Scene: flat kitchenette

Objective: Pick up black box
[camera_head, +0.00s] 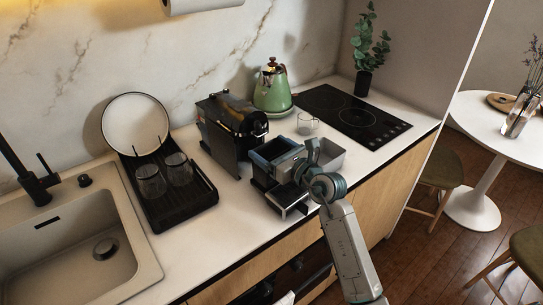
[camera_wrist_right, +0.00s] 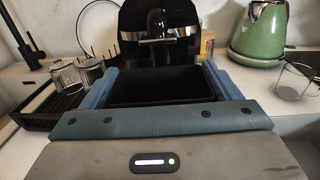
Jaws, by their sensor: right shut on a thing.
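The black box (camera_head: 277,149) is an open-topped dark bin in front of the coffee machine in the head view. It also shows between blue fingers in the right wrist view (camera_wrist_right: 165,86). My right gripper (camera_head: 271,153) is shut on it, with one finger along each side (camera_wrist_right: 160,72). The box looks upright. Its underside is hidden, so I cannot tell whether it touches the counter. My left gripper is not in view.
A black coffee machine (camera_head: 231,132) stands just behind the box. A drying rack (camera_head: 180,205) with glasses is to the left. A green kettle (camera_head: 272,90), a glass (camera_head: 307,124) and a hob (camera_head: 352,115) are behind.

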